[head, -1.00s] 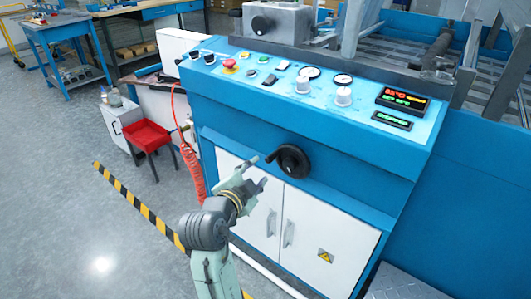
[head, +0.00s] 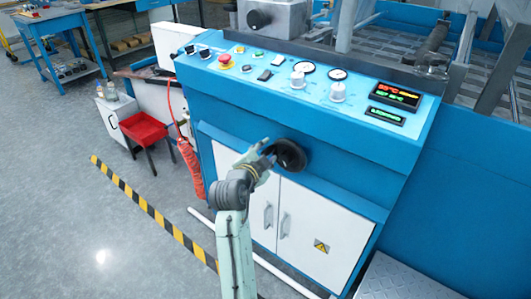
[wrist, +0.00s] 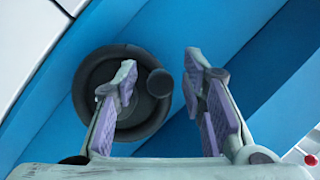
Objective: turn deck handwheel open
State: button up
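The black deck handwheel (head: 291,155) is mounted on the blue front of the machine, above the white cabinet doors. It also shows in the wrist view (wrist: 88,83), with its round knob (wrist: 160,83) at the rim's right side. My gripper (head: 262,152) is at the wheel's left side in the head view and partly overlaps it. In the wrist view my gripper (wrist: 160,88) is open, its purple-padded fingers spread apart. The left finger lies in front of the wheel, and the knob appears between the fingers. I cannot tell whether anything touches.
A sloped control panel (head: 262,62) with buttons, dials and a red stop button (head: 225,60) is above the wheel. White doors (head: 312,222) are below.

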jog(key=shift+c, duration=0.2)
grip_shut()
dwell(0.5)
